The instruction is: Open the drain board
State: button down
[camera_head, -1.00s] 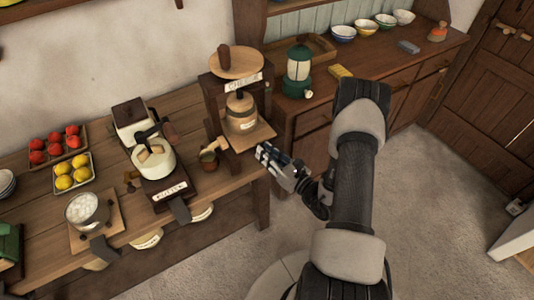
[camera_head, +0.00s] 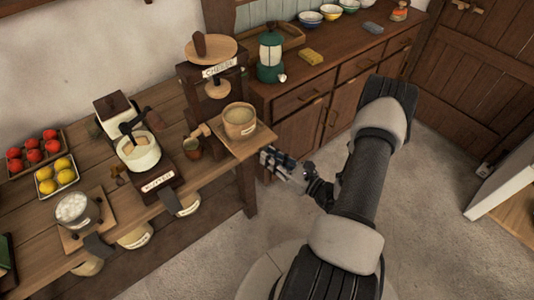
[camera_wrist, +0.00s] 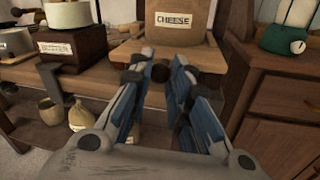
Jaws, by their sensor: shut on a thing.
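The drain board (camera_head: 264,136) is a pale wooden board at the foot of the cheese press (camera_head: 211,90), jutting out past its frame towards me. A round wooden mould (camera_head: 240,122) stands upright on it, clear of the press plate (camera_head: 217,89). The board's front edge also shows in the wrist view (camera_wrist: 207,60), with a small dark knob (camera_wrist: 160,73) at its middle. My gripper (camera_wrist: 160,66), with blue fingers, is shut on this knob. In the head view my gripper (camera_head: 265,157) is at the board's front edge, and the knob is hidden.
A butter churn (camera_head: 138,150) and a small brown pot (camera_head: 192,148) stand left of the press on the table. The floor in front is free.

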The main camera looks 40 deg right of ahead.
jog(key=c, duration=1.5)
grip_release()
jog(key=shift+o, duration=0.2)
jog(key=shift+s+d, duration=0.1)
jog(key=v, duration=1.1)
jog(key=shift+s, duration=0.4)
jog(key=shift+r, duration=0.1)
